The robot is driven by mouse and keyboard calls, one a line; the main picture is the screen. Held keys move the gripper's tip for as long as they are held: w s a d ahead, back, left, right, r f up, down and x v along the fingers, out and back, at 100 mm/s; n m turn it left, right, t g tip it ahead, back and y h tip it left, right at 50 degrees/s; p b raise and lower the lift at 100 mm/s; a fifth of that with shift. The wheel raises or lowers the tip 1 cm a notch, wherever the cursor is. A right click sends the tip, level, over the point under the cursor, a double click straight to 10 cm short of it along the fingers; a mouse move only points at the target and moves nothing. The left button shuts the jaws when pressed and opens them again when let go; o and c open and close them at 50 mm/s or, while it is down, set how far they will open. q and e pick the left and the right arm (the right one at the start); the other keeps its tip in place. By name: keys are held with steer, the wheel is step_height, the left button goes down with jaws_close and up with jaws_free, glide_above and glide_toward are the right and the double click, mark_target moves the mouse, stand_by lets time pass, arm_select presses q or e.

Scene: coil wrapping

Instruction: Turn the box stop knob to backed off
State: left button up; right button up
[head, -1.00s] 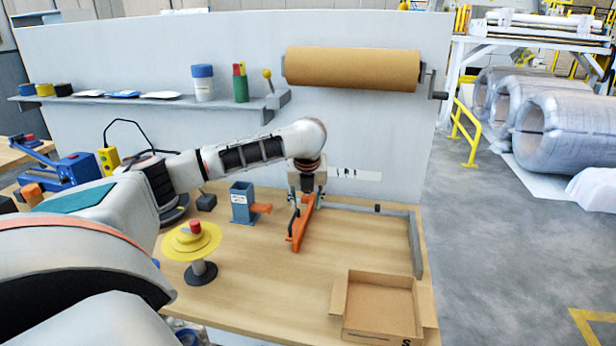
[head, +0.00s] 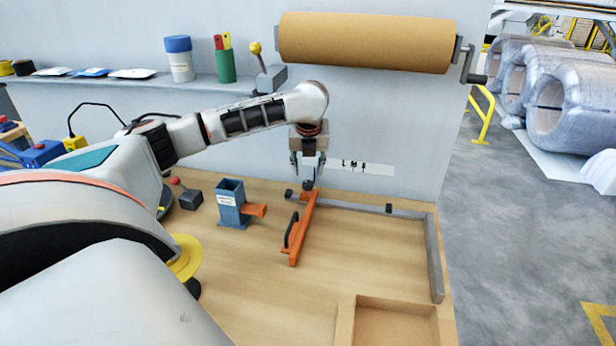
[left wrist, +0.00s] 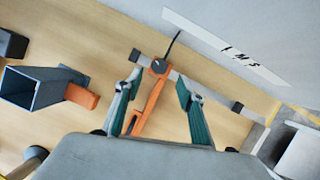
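An orange stop bar (head: 302,232) stands on the grey rail at the back of the table. A dark round knob (left wrist: 160,66) sits at its rear end, and it also shows in the head view (head: 308,186). A thin dark rod runs from beside the knob toward the wall in the left wrist view. My left gripper (head: 308,166) is just above the knob in the head view. In the left wrist view its fingers (left wrist: 160,88) are apart, one on each side of the orange bar, with nothing between the tips. I cannot tell the knob's setting. My right gripper is not in view.
An open cardboard box (head: 346,322) lies at the front right. A blue holder with an orange tab (head: 231,205) stands left of the bar. A lettered strip (head: 360,167) is on the wall, with a brown paper roll (head: 365,42) above.

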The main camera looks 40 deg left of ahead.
mark_target(308, 183)
arm_select(q)
steer(key=x, duration=0.7)
steer(key=shift+f, duration=0.15)
steer(key=c, duration=1.1)
